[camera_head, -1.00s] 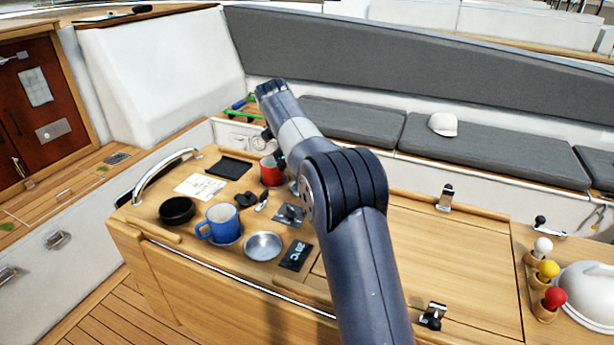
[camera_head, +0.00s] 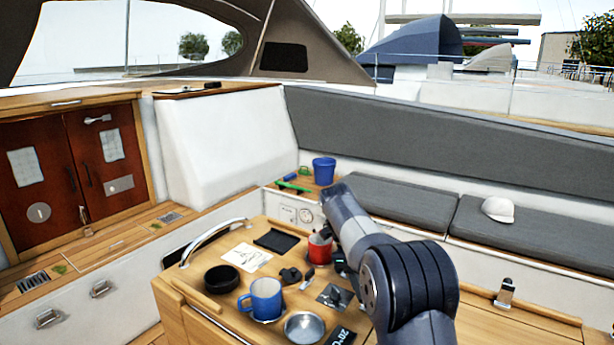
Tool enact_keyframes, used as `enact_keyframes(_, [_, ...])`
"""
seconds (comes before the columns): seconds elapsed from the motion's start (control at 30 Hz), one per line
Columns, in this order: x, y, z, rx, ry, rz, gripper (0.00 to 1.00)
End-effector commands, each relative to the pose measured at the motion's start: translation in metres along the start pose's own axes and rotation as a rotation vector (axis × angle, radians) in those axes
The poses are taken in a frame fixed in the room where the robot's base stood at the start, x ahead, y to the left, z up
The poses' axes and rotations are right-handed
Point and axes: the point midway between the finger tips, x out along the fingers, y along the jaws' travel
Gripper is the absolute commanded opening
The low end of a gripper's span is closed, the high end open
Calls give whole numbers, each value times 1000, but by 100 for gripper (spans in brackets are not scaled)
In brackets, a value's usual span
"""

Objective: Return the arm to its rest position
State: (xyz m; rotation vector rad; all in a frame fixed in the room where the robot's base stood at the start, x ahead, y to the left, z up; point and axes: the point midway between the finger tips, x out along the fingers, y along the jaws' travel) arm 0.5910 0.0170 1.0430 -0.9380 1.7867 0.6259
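My arm rises from the lower right over the wooden cockpit table (camera_head: 288,267) and bends near the table's back edge. Only a dark part of my gripper (camera_head: 340,262) shows beside the arm, close to the right side of a red mug (camera_head: 318,249). The fingertips are mostly hidden by my arm, so I cannot tell whether they are open, or whether they touch the mug. The red mug stands upright on the table, partly covered on its right.
On the table are a blue mug (camera_head: 264,298), a black round dish (camera_head: 221,278), a metal bowl (camera_head: 304,327), a paper sheet (camera_head: 247,257) and a black mat (camera_head: 276,240). A blue bucket (camera_head: 323,171) stands behind. A white cap (camera_head: 498,209) lies on the grey bench cushion (camera_head: 470,225).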

Motion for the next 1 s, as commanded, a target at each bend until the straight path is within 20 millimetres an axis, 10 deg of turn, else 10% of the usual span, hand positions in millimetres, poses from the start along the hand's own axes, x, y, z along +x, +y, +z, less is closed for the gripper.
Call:
enact_keyframes(0.4, [48, 0, 0, -1, 0, 1, 34])
enact_keyframes(1.0, [36, 0, 0, 0, -2, -2, 34])
